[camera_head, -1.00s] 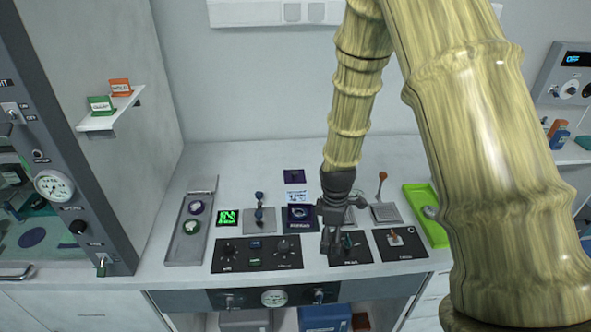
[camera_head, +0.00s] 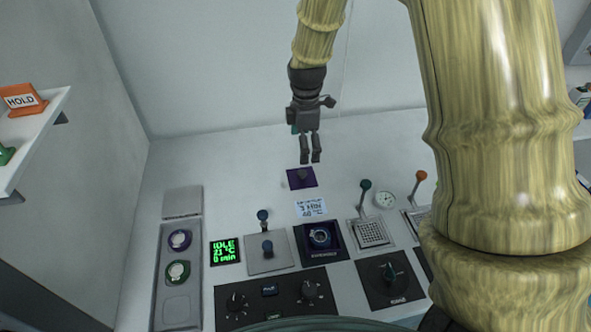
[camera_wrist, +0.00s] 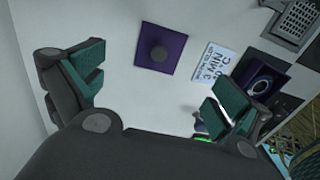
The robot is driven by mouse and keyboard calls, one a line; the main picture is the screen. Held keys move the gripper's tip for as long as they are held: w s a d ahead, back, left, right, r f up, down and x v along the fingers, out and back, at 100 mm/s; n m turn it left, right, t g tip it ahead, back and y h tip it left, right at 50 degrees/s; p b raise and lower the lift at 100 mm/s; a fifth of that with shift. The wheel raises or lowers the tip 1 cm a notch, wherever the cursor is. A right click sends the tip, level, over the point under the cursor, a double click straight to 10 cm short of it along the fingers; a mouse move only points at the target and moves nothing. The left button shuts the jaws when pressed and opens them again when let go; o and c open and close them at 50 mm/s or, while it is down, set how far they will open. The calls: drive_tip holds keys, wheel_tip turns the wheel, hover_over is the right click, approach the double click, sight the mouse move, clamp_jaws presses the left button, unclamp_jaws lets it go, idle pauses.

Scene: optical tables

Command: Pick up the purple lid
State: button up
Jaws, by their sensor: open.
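The purple lid (camera_head: 301,178) is a flat square plate with a dark round knob, lying on the white tabletop toward the back. In the wrist view the purple lid (camera_wrist: 171,60) lies beyond my fingers, near the top middle. My gripper (camera_head: 310,161) is open, with its fingers pointing down just above the lid's place in the head view. In the wrist view my gripper (camera_wrist: 155,88) shows two green-padded fingers spread wide with nothing between them. I cannot tell the exact height above the lid.
A white note card (camera_head: 310,206) lies in front of the lid. A dark square device with a round opening (camera_head: 319,236), a blue-knobbed lever plate (camera_head: 268,252) and a green display (camera_head: 225,250) stand nearer. A grey tray (camera_head: 167,287) is at left. The tabletop around the lid is mostly clear.

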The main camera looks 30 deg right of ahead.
drive_tip(key=p, duration=0.1)
hover_over(301, 173)
drive_tip(key=shift+d+f, duration=0.25)
drive_tip(key=shift+f, duration=1.1)
drive_tip(key=shift+d+f, duration=0.2)
drive_tip(key=shift+f, duration=1.1)
drive_tip(key=shift+a+f+p, duration=0.3)
drive_tip(key=shift+f+p, duration=0.35)
drive_tip(key=shift+f, duration=0.25)
drive_tip(key=shift+a+f+p, duration=0.1)
drive_tip(key=shift+f+p, duration=0.45)
drive_tip(key=shift+f, duration=1.2)
clamp_jaws()
